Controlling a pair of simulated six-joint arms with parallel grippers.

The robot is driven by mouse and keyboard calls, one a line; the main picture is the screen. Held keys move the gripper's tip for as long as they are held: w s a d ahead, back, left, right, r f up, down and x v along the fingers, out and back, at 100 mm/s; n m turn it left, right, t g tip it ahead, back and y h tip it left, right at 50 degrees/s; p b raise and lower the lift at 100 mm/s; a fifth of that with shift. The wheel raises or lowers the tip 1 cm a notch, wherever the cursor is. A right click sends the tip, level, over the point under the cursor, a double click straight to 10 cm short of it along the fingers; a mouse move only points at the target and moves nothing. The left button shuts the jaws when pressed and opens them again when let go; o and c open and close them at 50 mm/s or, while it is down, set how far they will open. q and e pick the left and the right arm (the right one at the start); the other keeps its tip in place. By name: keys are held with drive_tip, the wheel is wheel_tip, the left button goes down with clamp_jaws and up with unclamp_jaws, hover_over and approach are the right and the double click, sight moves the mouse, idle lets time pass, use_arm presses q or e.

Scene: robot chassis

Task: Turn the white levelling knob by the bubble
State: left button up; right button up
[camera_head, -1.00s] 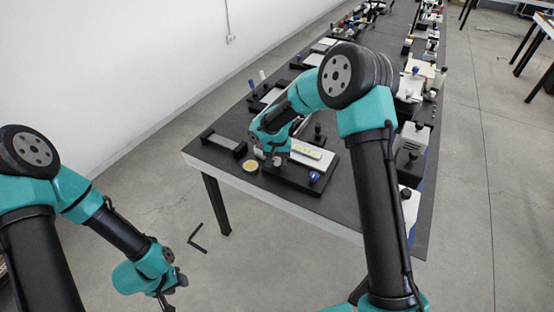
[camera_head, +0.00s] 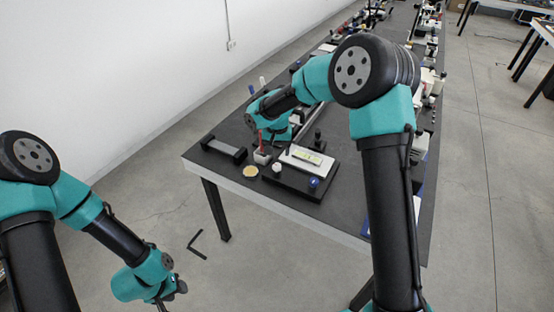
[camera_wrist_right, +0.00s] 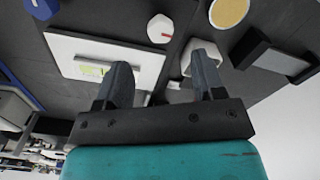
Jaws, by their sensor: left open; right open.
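The levelling base (camera_head: 300,185) is a black plate carrying a white block (camera_head: 292,160) with a yellow-green bubble vial (camera_head: 307,156). The white levelling knob (camera_head: 277,168) stands at the base's left corner; in the right wrist view the white knob (camera_wrist_right: 160,28) bears a red mark.
A small white holder (camera_head: 261,157) with a red stick stands left of the base, beside a yellow disc (camera_head: 250,171). A black-ended grey block (camera_head: 224,149) lies farther left. More tools line the far table. The near table edge is close to the base.

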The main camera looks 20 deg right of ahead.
wheel_tip(320, 180, up, 10)
drive_tip(key=shift+f, duration=0.15)
idle(0.5)
